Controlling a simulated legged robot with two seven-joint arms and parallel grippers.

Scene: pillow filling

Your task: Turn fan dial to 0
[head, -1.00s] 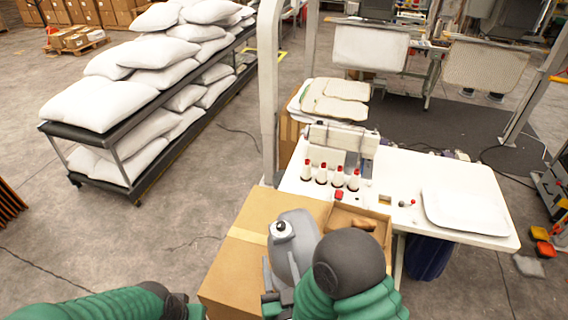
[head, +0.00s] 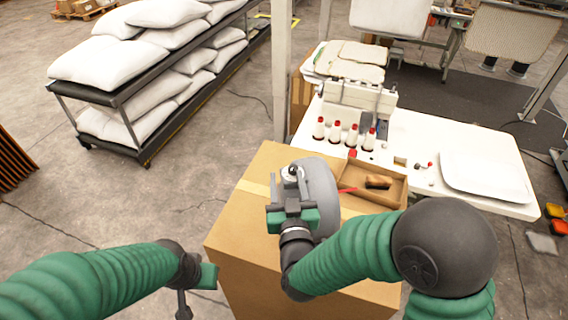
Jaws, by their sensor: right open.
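The grey fan (head: 320,192) stands on a cardboard box. Its small round metallic dial (head: 292,170) shows at the upper left of its body. My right gripper (head: 292,182) is open in front of the fan, with its fingers at the dial. I cannot tell whether the fingers touch the dial, and its setting is too small to read. My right arm and gripper hide part of the fan's front. My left gripper (head: 198,290) is at the lower left, left of the box and away from the fan. Its jaw opening does not show clearly.
The cardboard box (head: 250,225) also bears a small open tray (head: 395,197) with a brown item, right of the fan. Behind it is a white sewing table (head: 430,150) with thread cones and a white pillow (head: 485,177). A pillow rack (head: 140,95) stands at the left.

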